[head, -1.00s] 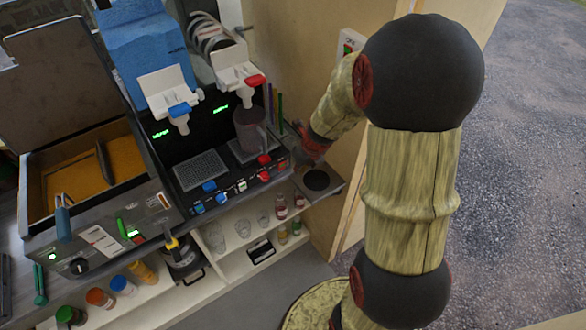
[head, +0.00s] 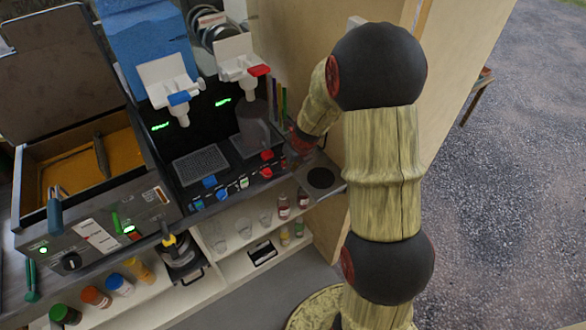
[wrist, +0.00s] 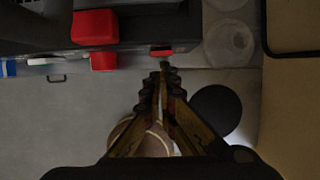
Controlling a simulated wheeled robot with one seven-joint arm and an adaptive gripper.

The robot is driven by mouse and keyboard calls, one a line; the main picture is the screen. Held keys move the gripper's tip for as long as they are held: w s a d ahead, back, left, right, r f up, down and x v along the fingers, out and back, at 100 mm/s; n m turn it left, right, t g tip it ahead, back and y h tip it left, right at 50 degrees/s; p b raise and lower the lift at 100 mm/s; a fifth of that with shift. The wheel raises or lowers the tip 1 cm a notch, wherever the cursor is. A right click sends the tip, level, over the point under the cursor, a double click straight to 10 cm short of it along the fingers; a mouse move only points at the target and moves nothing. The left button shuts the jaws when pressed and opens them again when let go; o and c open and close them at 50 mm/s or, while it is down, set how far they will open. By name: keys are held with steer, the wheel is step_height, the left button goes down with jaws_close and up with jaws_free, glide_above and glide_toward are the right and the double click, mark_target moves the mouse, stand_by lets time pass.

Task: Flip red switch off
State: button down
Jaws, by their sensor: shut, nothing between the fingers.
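Red controls sit on the right part of the drink machine's front panel. In the head view, two red blocks, an upper one (head: 267,155) and a lower one (head: 266,172), stand out. In the wrist view, two big red blocks (wrist: 95,27) are at the upper left, and a small red switch (wrist: 160,51) lies just beyond my fingertips. Its on or off position cannot be made out. My gripper (wrist: 163,68) is shut and empty, pointing at the panel edge near the small red switch; contact cannot be told. In the head view my gripper (head: 298,145) is partly hidden by my arm, right of the panel.
A side shelf with a black disc (head: 321,178) lies right of the panel. A wooden wall (head: 345,60) rises close behind my arm. A dark cup (head: 252,125) stands under the red-handled tap (head: 259,71). Bottles and glasses (head: 283,206) fill the shelf below.

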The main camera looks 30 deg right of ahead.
steer(key=shift+w+r+p, duration=0.2)
steer(key=shift+w+p, duration=0.25)
steer(key=shift+p, duration=0.7)
steer(key=shift+r, duration=0.15)
steer(key=shift+r+p, duration=0.65)
steer(key=shift+p, duration=0.45)
steer(key=shift+s, duration=0.1)
